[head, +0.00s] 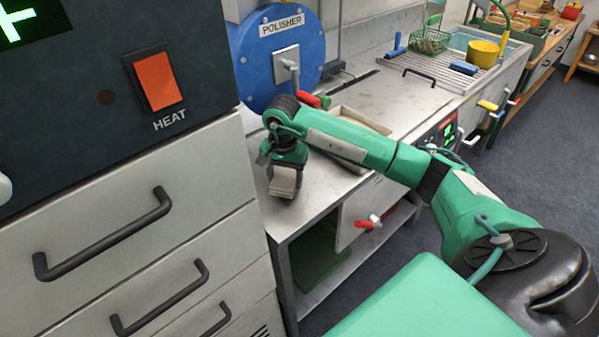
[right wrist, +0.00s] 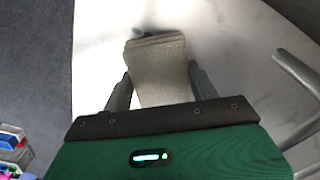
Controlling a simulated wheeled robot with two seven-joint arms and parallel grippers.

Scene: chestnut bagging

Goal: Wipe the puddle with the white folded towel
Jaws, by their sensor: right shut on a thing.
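My right gripper (head: 284,176) is over the near part of the counter below the polisher, pointing down. It is shut on the folded towel (head: 285,183), which looks off-white. In the right wrist view the towel (right wrist: 158,72) sits between the two fingers of the gripper (right wrist: 160,88), its far edge at or just above the pale counter top (right wrist: 230,50). I cannot tell if it touches the surface. A dark smudge shows just past the towel's far edge; I cannot make out a clear puddle. My left gripper is not in view.
The blue polisher (head: 275,55) stands behind my right arm. A tray (head: 360,122) is partly hidden by that arm. A drawer cabinet (head: 130,220) with a HEAT switch (head: 160,82) fills the left. A sink rack (head: 440,70) with a yellow pot (head: 483,53) lies farther back.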

